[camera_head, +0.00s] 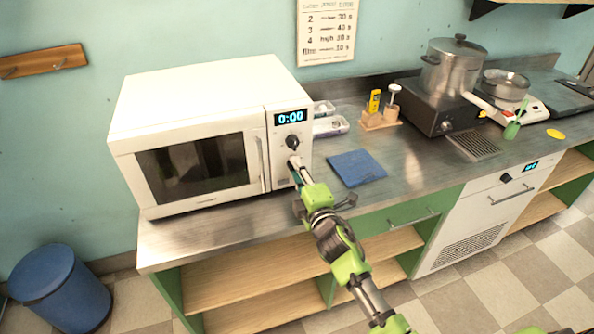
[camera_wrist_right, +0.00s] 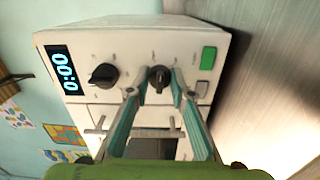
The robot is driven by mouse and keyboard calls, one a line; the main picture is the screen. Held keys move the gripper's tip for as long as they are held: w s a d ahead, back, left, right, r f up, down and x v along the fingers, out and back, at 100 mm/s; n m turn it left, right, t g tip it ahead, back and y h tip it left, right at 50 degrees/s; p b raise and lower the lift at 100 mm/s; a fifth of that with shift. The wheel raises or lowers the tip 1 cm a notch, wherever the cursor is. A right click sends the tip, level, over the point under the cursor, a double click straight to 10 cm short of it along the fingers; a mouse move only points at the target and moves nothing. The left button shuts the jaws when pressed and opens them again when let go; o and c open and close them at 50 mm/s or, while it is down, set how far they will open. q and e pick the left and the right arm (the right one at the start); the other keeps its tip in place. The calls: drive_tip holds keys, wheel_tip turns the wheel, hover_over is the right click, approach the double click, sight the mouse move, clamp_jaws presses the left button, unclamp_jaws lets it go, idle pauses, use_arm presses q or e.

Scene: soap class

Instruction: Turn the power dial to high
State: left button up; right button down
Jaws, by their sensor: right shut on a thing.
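The white microwave (camera_head: 190,105) stands on the steel counter, its door closed. Its right-hand panel has a blue 0:00 display (camera_head: 290,118) and a black upper dial (camera_head: 292,142). In the right wrist view the panel is turned sideways, with the upper dial (camera_wrist_right: 103,76) and a black lower dial (camera_wrist_right: 159,74). My right gripper (camera_wrist_right: 156,88) has its fingers on either side of the lower dial and is shut on it. In the head view my right gripper (camera_head: 295,168) hides this dial. The small dial markings are too blurred to read. My left gripper is out of view.
A green button (camera_wrist_right: 209,58) and a grey button (camera_wrist_right: 203,88) lie beyond the lower dial. The door handle (camera_head: 262,162) is left of the panel. A blue cloth (camera_head: 357,167) lies right of the microwave. A pot (camera_head: 452,68) stands on a burner farther right.

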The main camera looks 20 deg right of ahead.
drive_tip(key=m+p, duration=0.1)
drive_tip(key=m, duration=0.8)
drive_tip(key=shift+f, duration=0.15)
drive_tip(key=shift+m, duration=0.3)
drive_tip(key=c, duration=1.8)
unclamp_jaws()
drive_tip(key=shift+s, duration=0.1)
drive_tip(key=s, duration=1.2)
drive_tip(key=shift+d, duration=0.15)
drive_tip(key=shift+w, duration=0.1)
